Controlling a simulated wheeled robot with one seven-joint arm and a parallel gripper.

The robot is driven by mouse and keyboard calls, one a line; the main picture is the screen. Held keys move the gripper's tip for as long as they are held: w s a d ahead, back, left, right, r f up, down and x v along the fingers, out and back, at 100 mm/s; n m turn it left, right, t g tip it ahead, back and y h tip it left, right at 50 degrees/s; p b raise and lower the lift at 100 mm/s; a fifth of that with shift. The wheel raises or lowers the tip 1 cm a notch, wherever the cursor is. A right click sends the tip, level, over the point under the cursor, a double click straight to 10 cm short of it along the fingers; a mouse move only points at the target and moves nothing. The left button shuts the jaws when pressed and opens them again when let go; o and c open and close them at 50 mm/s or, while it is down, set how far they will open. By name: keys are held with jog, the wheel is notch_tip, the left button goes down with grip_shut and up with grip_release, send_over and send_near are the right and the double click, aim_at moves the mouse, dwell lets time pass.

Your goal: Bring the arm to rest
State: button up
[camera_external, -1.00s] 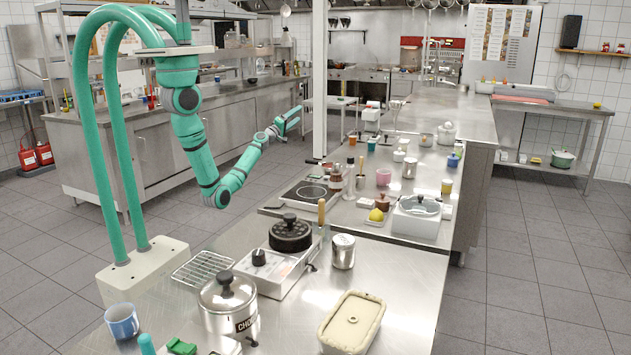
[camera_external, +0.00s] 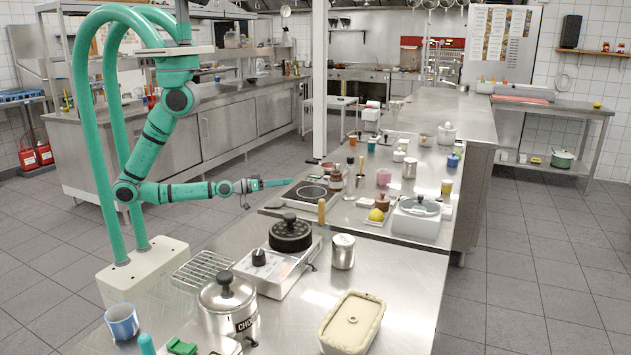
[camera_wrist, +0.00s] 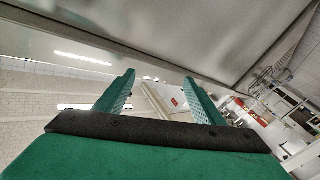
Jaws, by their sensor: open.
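My gripper (camera_external: 277,183) is at the end of my green arm, which reaches out level to the right, just left of and above the far worktop's left end. It points right, towards the area over the black hotplate (camera_external: 306,194). In the wrist view my gripper (camera_wrist: 160,92) shows two green fingers standing apart with nothing between them. The wrist view is tilted and looks along the room.
The near worktop holds a steel pot (camera_external: 228,303), a black-lidded pan (camera_external: 290,234), a steel canister (camera_external: 343,252) and a beige-lidded tub (camera_external: 352,322). The floor (camera_external: 540,270) at right is clear.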

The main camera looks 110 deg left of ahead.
jog(key=s+d+m+h, duration=0.3)
jog(key=d+m, duration=0.1)
jog(key=d, duration=0.5)
jog(key=s+d+r+m+h, duration=0.1)
jog(key=s+d+m+h, duration=0.2)
jog(key=d, duration=0.6)
jog(key=s+d+m+t+h, duration=0.1)
jog(key=s+d+m+h, duration=0.2)
jog(key=d, duration=0.6)
jog(key=shift+r+m+h, duration=0.2)
jog(key=shift+m+h, duration=1)
